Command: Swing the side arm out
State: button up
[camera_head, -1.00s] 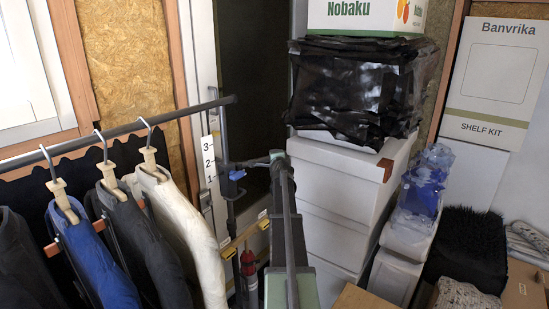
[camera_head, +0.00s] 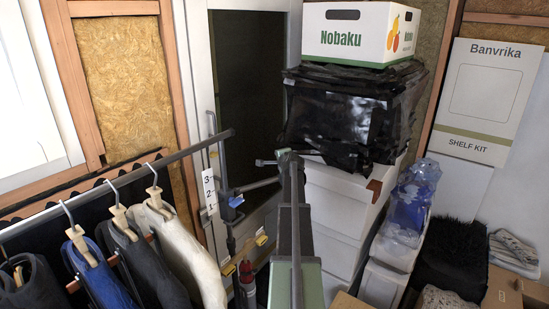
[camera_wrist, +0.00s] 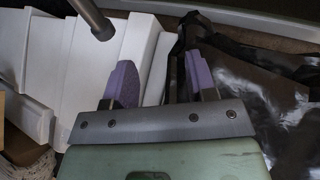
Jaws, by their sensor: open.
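A dark upright post (camera_head: 223,168) stands at the end of the clothes rail, with a blue clamp (camera_head: 236,201) and a white 3-2-1 label (camera_head: 209,191) beside it. A thin grey bar (camera_head: 260,184), which looks like the side arm, reaches right from the post and passes behind my arm. In the wrist view, my gripper (camera_wrist: 160,70) is open, with two purple fingers apart and nothing held between them. A dark rod (camera_wrist: 92,14) ends at the upper left, outside the fingers. I cannot tell if it is the side arm. In the head view my arm hides the fingertips.
Jackets (camera_head: 125,255) hang on the rail (camera_head: 110,185) at the left. White boxes (camera_head: 335,205) stacked under a black-wrapped bundle (camera_head: 335,115) and a Nobaku box (camera_head: 355,32) stand close behind my arm.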

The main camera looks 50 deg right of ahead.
notch_tip(320, 180, up, 4)
jog(key=w+d+n+g+y+p, duration=0.1)
jog(key=d+g+y+p, duration=0.1)
jog(key=d+y+p, duration=0.1)
jog(key=n+g+y+b, duration=0.1)
jog(key=g+y+b, duration=0.1)
jog(key=y, duration=0.1)
send_near(274, 178)
jog(key=b+x, duration=0.9)
jog(key=shift+w+d+f, duration=0.1)
jog(key=shift+f, duration=0.25)
jog(key=shift+r, duration=0.1)
grip_shut()
